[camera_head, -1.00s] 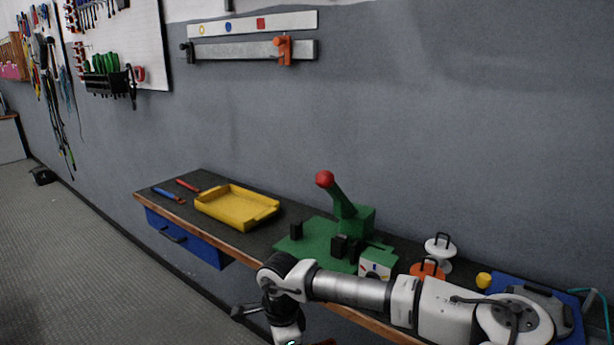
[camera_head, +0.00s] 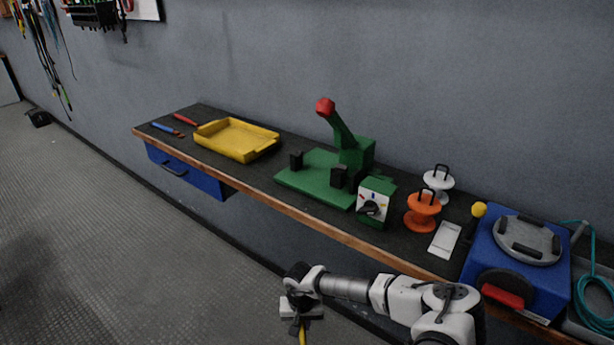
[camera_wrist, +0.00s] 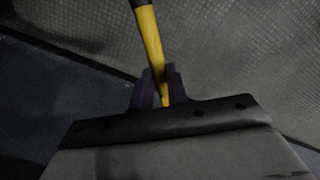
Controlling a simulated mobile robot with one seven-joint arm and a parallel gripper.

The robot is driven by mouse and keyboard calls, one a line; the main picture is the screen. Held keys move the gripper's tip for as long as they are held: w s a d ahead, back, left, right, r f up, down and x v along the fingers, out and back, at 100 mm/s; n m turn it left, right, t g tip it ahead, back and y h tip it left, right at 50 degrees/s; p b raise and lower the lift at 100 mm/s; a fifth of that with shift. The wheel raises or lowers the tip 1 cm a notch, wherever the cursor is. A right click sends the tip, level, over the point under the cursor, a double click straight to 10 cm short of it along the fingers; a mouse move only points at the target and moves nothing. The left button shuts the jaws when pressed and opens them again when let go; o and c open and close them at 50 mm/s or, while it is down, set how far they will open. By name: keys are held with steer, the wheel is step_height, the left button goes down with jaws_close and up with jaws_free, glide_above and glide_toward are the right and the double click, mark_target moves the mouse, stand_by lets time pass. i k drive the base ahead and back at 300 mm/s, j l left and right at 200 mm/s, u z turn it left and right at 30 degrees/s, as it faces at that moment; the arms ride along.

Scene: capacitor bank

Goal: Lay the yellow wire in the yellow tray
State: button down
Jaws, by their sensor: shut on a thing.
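The yellow wire (camera_wrist: 150,40) is held between the dark fingers of my gripper (camera_wrist: 156,88) in the wrist view. In the head view the yellow wire (camera_head: 302,337) hangs below my gripper (camera_head: 299,325) and runs out of the bottom edge, so its far end is hidden. My gripper is shut on it, over the floor in front of the bench and below the bench top. The yellow tray (camera_head: 236,139) sits on the left part of the bench, away from my gripper. It looks empty.
The black bench top (camera_head: 265,180) carries a green lever press (camera_head: 345,170), an orange spool (camera_head: 422,211), a white spool (camera_head: 438,180) and a blue machine (camera_head: 515,260). Blue-handled (camera_head: 166,129) and red-handled (camera_head: 185,119) tools lie left of the tray. Open floor lies in front.

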mark_target(237, 143)
steer(key=i+j, duration=0.15)
steer(key=j, duration=0.3)
steer(key=i+j, duration=0.1)
steer(key=j, duration=0.3)
steer(key=i+j, duration=0.15)
steer(key=j, duration=0.3)
steer(key=z, duration=0.05)
